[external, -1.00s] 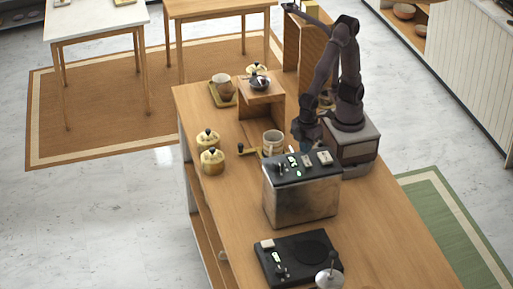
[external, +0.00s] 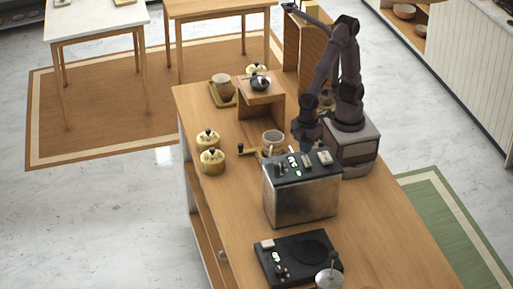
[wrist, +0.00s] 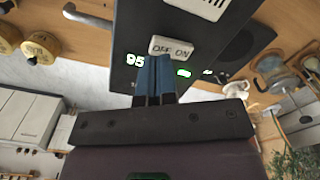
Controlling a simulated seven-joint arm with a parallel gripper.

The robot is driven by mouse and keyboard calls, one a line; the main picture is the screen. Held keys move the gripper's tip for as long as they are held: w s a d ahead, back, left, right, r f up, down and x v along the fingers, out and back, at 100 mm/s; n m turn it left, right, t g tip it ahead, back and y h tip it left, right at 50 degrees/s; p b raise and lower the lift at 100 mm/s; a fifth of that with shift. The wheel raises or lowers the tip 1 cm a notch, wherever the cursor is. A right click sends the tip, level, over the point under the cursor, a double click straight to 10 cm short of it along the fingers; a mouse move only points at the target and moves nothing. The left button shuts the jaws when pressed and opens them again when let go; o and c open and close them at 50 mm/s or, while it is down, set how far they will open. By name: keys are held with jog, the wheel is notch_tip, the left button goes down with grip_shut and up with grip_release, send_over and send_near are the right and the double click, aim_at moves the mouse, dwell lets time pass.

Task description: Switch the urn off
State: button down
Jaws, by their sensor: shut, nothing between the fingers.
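The urn (external: 300,200) is a steel box with a black top panel, standing on the wooden counter. The wrist view shows its black panel (wrist: 135,25) close up, with a white switch (wrist: 170,47) marked OFF and ON, a lit "95" and a green light. My gripper (external: 304,147) is above the back part of the urn's top. In the wrist view its blue fingers (wrist: 153,62) are shut and empty, with their tips beside the OFF end of the switch. I cannot tell whether they touch it. The switch's tilt is unclear.
A black hot plate (external: 318,246) sits in front of the urn. A mug (external: 273,140) stands close behind it, left of my arm. Two yellow lidded pots (external: 212,162) stand at the counter's left edge. The counter right of the urn is clear.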

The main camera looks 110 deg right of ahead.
jog(key=shift+f, duration=1.3)
dwell(0.7)
jog(key=shift+r, duration=3.55)
jog(key=shift+s+d+f, duration=0.1)
jog(key=shift+f, duration=0.2)
jog(key=s+d+r+m+t, duration=0.2)
jog(key=d+r+m, duration=0.1)
jog(key=d, duration=0.7)
jog(key=s+d+r+m+t, duration=0.3)
jog(key=d, duration=0.7)
jog(key=shift+d+t, duration=0.25)
jog(key=shift+t, duration=0.05)
jog(key=shift+r, duration=0.1)
